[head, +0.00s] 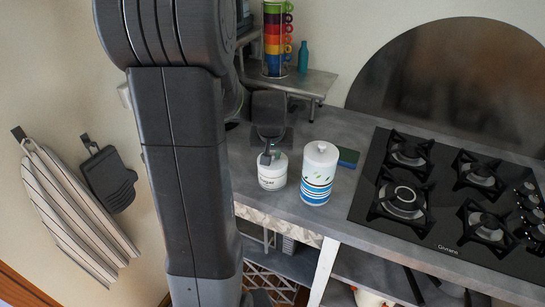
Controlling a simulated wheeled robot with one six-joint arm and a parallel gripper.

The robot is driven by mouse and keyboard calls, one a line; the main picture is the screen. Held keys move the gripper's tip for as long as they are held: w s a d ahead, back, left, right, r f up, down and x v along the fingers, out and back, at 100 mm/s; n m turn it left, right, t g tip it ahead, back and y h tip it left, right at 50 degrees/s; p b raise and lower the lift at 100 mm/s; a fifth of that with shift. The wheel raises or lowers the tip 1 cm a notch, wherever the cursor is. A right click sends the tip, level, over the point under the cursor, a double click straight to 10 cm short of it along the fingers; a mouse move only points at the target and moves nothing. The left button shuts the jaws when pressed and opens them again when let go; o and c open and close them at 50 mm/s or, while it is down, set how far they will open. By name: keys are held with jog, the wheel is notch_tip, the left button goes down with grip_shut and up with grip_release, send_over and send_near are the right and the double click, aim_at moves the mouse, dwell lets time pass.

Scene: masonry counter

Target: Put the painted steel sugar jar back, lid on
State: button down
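A short white jar (272,180) with dark lettering, only partly readable, stands on the grey counter near its front left. Its top is partly hidden by my gripper (267,157), which comes down from behind onto or just over it. I cannot tell whether the fingers touch the lid or its knob, or whether they are open or shut. A taller white jar (317,178) with blue bands and a leaf pattern stands just to the right, upright, with a white knobbed lid on. I cannot tell for certain which of the two is the painted steel sugar jar.
A black gas hob (440,200) fills the right. A small raised shelf (300,82) at the back left holds stacked coloured mugs (275,40) and a teal bottle (303,58). The counter's front edge (285,225) is close to both jars.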

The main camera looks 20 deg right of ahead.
notch_tip(320, 180, up, 8)
jog(key=shift+f, duration=0.1)
jog(key=shift+r, duration=0.35)
jog(key=shift+f+p, duration=0.4)
jog(key=shift+p, duration=0.85)
jog(key=shift+f+p, duration=0.5)
jog(key=shift+f, duration=0.4)
jog(key=shift+f+b, duration=2.4)
jog(key=shift+f, duration=0.8)
jog(key=shift+f+b, duration=0.15)
jog(key=shift+b, duration=0.3)
jog(key=c, duration=0.8)
grip_release()
